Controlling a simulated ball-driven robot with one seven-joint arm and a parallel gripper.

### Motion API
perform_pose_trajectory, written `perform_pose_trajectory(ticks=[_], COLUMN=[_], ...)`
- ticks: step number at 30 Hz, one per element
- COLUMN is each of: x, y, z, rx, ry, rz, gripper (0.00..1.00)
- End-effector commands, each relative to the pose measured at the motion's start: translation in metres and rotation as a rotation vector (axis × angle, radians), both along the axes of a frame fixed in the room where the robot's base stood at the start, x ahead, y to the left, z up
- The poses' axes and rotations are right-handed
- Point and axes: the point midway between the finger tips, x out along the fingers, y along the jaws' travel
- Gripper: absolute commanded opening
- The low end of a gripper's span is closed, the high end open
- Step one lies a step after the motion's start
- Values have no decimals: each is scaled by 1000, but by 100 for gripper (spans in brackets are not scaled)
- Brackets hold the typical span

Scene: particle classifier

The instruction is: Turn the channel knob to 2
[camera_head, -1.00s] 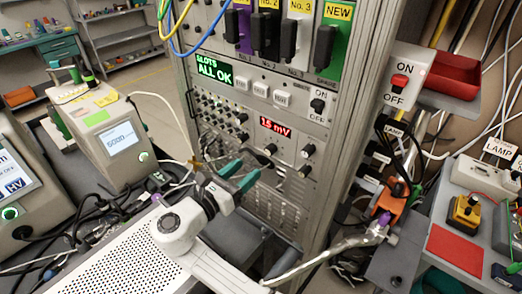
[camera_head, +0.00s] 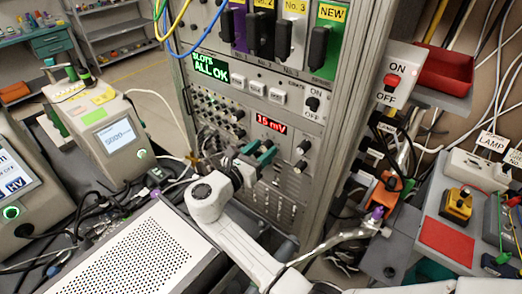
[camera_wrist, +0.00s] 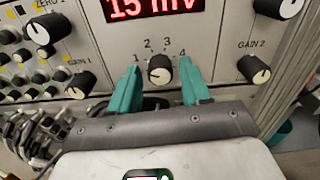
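The channel knob (camera_wrist: 160,66) is a small black knob with a white mark, under the numbers 1, 2, 3 and 4 in the wrist view. I cannot read clearly which number its mark points to. My gripper (camera_wrist: 160,74) has two green fingers, one on each side of the knob, with gaps showing between fingers and knob. It is open, and no contact with the knob is visible. In the head view my gripper (camera_head: 259,152) is at the rack panel below the red display, and it hides the channel knob there.
The red display (camera_head: 270,123) reads 15 mV. The GAIN 2 knob (camera_wrist: 253,69) is right of my fingers and the GAIN 1 knob (camera_wrist: 81,84) is left. Cables (camera_wrist: 45,135) crowd the lower left. A perforated metal box (camera_head: 140,255) stands in front of the rack.

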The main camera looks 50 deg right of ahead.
Motion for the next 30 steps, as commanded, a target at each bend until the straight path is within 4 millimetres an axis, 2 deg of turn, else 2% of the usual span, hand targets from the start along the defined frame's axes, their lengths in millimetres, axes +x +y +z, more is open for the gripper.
perform_pose_trajectory(ticks=[2,14,23,30], x=[0,0,0,0], y=[0,0,0,1], z=[0,0,-1,-2], rx=[0,0,1,6], ry=[0,0,-33,-161], rz=[0,0,1,1], gripper=[39,1,0,0])
